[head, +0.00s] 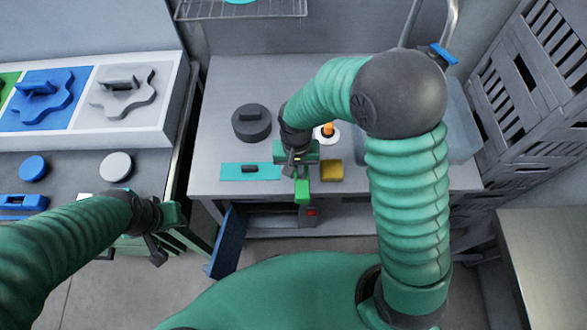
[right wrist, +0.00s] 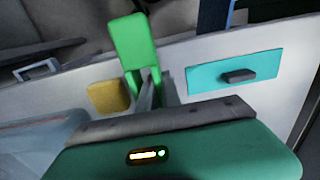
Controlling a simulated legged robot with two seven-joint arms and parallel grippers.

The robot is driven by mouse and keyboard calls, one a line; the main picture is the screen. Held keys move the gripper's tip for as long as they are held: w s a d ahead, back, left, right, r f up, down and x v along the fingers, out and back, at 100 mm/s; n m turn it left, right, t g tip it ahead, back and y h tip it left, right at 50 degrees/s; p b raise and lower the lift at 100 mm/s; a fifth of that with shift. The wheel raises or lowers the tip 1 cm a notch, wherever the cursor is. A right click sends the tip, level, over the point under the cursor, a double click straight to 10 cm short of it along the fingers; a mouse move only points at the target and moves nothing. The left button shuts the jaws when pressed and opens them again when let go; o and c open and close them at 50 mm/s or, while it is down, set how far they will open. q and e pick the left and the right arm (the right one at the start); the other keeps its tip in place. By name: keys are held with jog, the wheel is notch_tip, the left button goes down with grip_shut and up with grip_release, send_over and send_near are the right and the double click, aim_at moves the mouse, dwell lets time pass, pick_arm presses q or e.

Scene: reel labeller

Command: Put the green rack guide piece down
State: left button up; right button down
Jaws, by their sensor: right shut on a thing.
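The green rack guide piece (head: 302,190) is bright green and sits in my right gripper (head: 298,172), near the front edge of the grey worktop in the head view. The right gripper is shut on it. In the right wrist view the green piece (right wrist: 132,45) stands out beyond the fingers (right wrist: 152,90), with the worktop behind it. I cannot tell whether it touches the worktop. My left gripper (head: 160,232) is at the lower left, apart from the worktop; its finger opening is unclear.
A teal plate with a dark handle (head: 250,171) lies left of the right gripper, and a yellow block (head: 331,171) lies right. A dark round lid (head: 251,122) and a white disc with an orange peg (head: 327,133) are behind. An open blue door (head: 228,243) hangs below.

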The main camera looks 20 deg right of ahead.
jog(key=shift+w+a+f, duration=0.5)
jog(key=shift+w, duration=0.25)
jog(key=shift+d+f, duration=0.2)
jog(key=shift+f, duration=0.45)
jog(key=shift+d+f, duration=0.15)
jog(key=shift+f, duration=0.45)
jog(key=shift+d+f, duration=0.15)
jog(key=shift+d, duration=0.2)
jog(key=c, duration=1.6)
grip_release()
jog(key=shift+a, duration=0.2)
jog(key=shift+o, duration=0.3)
jog(key=shift+a, duration=0.3)
